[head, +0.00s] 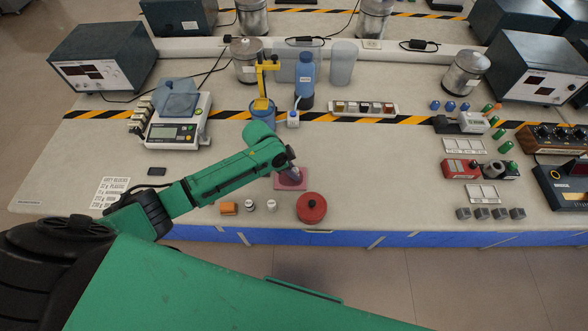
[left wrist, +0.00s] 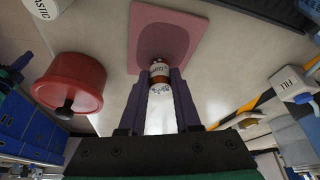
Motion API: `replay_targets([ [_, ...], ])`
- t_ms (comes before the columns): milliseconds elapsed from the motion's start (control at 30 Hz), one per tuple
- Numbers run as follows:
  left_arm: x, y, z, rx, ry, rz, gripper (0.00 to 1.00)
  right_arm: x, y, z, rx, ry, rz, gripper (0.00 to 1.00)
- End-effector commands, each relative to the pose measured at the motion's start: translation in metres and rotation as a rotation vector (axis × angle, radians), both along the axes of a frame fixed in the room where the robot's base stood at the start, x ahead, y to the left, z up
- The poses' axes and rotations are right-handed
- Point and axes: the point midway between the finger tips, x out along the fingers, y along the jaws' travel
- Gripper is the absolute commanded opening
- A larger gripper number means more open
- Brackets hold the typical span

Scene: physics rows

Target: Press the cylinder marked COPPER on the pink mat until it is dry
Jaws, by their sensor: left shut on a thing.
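The pink mat (head: 281,185) lies near the front of the bench, mostly behind my left gripper (head: 290,170). In the left wrist view the mat (left wrist: 192,22) has a darker rounded patch in its middle. My left gripper (left wrist: 160,95) is shut on a small copper-coloured cylinder (left wrist: 159,72) with a white label. The label's lettering is too small to read surely. The cylinder's far end is over the mat's darker patch; I cannot tell whether it touches. My right gripper is not in view.
A red lidded pot (head: 312,212) stands right of the mat, near the front edge. A blue bottle (head: 305,82) and a scale (head: 172,133) are farther back.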

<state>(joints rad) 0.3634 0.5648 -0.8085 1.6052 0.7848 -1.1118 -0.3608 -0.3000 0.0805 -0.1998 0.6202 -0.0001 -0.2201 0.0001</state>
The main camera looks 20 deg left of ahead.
Motion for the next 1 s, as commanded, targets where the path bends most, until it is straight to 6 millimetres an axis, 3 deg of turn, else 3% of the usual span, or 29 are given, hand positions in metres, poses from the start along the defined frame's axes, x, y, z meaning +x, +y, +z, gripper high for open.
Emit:
replay_targets([
  [100, -0.0001, 0.0018, 0.0064, 0.000, -0.001, 0.000, 0.00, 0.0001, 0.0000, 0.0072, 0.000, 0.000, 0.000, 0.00],
  [1000, 0.0003, 0.0013, -0.0011, -0.002, -0.003, -0.001, 0.00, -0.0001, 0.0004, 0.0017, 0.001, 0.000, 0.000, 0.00],
])
